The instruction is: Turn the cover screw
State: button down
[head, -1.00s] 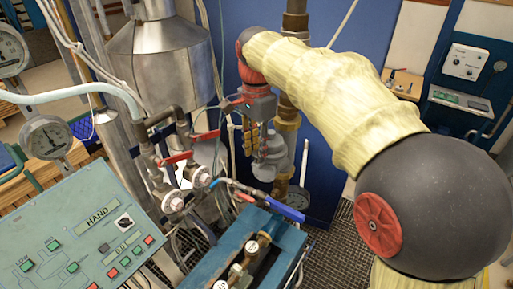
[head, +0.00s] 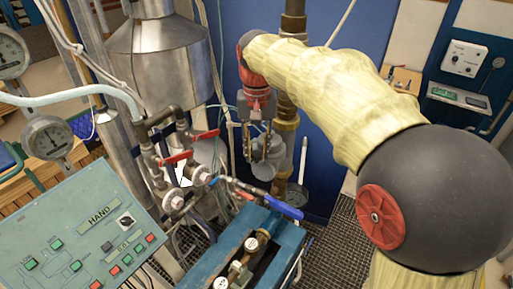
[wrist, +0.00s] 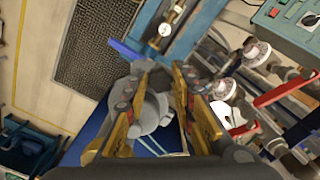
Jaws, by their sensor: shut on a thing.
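My gripper (head: 262,152), with gold fingers, points down at a grey metal fitting on the pipework in the middle of the head view. In the wrist view my gripper (wrist: 160,84) has its fingers on either side of a grey round part (wrist: 150,112), and is shut on it. This part appears to be the cover screw. In the head view the grey fitting (head: 263,171) shows just under and between the fingers. The fingers and wrist hide much of it, and the exact contact is hard to see.
A blue-handled valve lever (head: 283,207) and the teal bench (head: 208,262) with round gauges stand in front. Red-handled valves (head: 174,160) and a green control panel (head: 85,222) are at left. A vertical brown pipe (head: 291,60) runs behind my wrist. Grating (head: 338,255) covers the floor at right.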

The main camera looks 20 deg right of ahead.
aim_at(258, 153)
jog(key=n, duration=0.5)
jog(key=shift+d+n+p, duration=0.1)
jog(key=shift+n+p, duration=0.2)
jog(key=shift+n, duration=0.4)
jog(key=c, duration=1.5)
grip_release()
jog(key=shift+r, duration=3.95)
